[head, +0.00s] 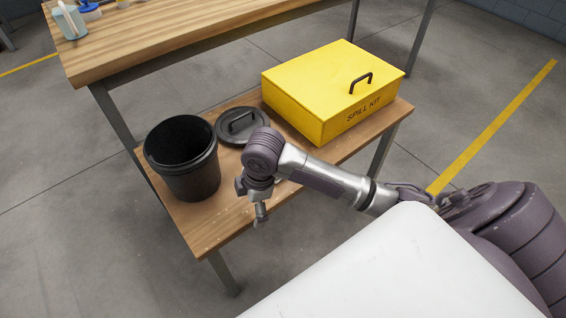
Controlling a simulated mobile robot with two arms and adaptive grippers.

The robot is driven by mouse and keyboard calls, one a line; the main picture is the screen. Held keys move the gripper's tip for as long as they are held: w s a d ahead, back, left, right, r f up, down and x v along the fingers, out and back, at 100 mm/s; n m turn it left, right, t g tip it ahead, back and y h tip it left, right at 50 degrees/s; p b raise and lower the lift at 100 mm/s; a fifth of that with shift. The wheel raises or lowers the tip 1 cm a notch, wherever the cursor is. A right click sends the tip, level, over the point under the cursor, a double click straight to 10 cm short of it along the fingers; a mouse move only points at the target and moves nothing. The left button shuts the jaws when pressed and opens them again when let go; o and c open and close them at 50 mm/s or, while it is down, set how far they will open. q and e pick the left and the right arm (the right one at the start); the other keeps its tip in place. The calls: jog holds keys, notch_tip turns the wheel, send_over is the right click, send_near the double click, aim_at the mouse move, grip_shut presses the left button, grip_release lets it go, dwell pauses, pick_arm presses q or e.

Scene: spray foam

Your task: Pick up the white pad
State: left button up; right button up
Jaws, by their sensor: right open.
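I cannot make out a white pad in the head view. A yellow box marked SPILL KIT (305,98), with a black handle on its closed lid, sits on the low wooden bench (225,226). My right gripper (261,216) points down over the front part of the bench, right of the black bucket (190,178) and in front of the box. It is open, and I see nothing between its fingers. My right arm hides part of the bench. My left gripper is out of view.
The black bucket is open and looks empty; its dark lid (242,127) lies between it and the box. A higher wooden table (190,38) behind holds small bottles (68,20). Yellow lines mark the grey floor, which is clear at left.

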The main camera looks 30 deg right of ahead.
jog(key=w+d+r+n+g+h, duration=0.1)
jog(key=w+d+r+n, duration=0.1)
jog(key=w+d+r, duration=0.4)
jog(key=w+d+r+n+h, duration=0.1)
jog(key=w+d+r+n, duration=0.1)
jog(key=w+d+r, duration=0.45)
jog(key=shift+m, duration=0.3)
jog(key=s+f, duration=0.1)
jog(key=f, duration=0.2)
jog(key=s+d+f+b, duration=0.1)
jog(key=f, duration=0.2)
jog(key=s+f+b, duration=0.1)
jog(key=f, duration=0.2)
jog(key=shift+d+f, duration=0.15)
jog(key=shift+d, duration=0.25)
jog(key=f, duration=0.1)
jog(key=f+b, duration=0.1)
jog(key=f, duration=0.3)
jog(key=shift+s+f, duration=0.15)
jog(key=shift+s, duration=0.25)
jog(key=shift+f, duration=0.25)
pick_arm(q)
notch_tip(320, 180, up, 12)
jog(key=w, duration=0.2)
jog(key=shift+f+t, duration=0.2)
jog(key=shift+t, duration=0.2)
pick_arm(e)
jog(key=shift+c, duration=0.3)
